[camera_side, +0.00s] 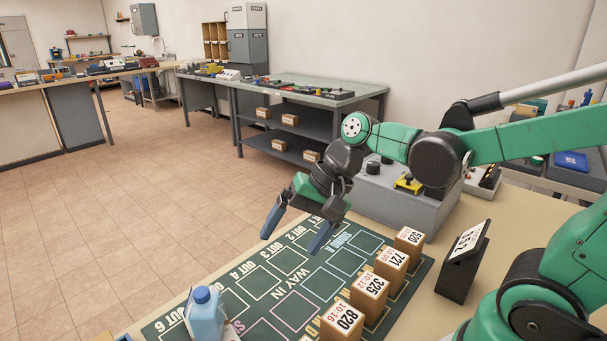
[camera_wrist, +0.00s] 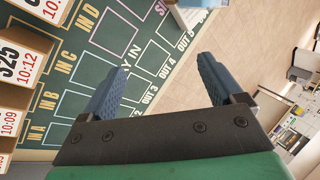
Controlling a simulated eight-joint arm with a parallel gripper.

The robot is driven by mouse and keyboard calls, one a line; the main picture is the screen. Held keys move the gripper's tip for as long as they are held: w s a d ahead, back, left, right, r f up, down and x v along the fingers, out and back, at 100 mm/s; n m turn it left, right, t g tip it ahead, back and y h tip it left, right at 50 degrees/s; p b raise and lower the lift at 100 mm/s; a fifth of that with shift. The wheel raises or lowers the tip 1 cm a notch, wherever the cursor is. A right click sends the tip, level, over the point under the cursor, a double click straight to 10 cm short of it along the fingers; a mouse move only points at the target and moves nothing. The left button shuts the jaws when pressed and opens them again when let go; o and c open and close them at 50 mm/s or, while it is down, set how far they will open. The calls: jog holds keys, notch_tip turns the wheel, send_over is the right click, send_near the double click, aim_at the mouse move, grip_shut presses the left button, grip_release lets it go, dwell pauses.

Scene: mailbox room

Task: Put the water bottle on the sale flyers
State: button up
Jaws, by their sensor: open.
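A pale blue water bottle (camera_side: 206,318) with a blue cap stands upright at the bottom of the side view, by the near-left end of the green mat. My gripper (camera_side: 296,231) is open and empty above the far part of the mat, beyond the bottle and up to its right. I cannot make out the sale flyers.
The green mat (camera_side: 278,281) has outlined slots and lettering. Several numbered brown boxes (camera_side: 366,298) stand in a row on its right. A black sign stand (camera_side: 462,262) is farther right. A grey control box (camera_side: 395,197) stands behind the mat. The mat's middle is clear.

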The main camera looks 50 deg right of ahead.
jog(key=shift+s+d+r+n+t+h, duration=0.1)
jog(key=shift+s+d+n+t+h, duration=0.4)
jog(key=shift+n, duration=0.8)
jog(key=shift+s+d+r+n+t+h, duration=0.2)
jog(key=shift+d+n+t+h, duration=0.55)
jog(key=shift+n+h, duration=0.45)
jog(key=shift+s+d+r+n+t+h, duration=0.1)
jog(key=shift+s+d+n+t+h, duration=0.45)
jog(key=shift+n, duration=0.85)
jog(key=shift+w+d+f, duration=0.1)
jog(key=shift+w+d, duration=0.05)
jog(key=shift+w, duration=0.05)
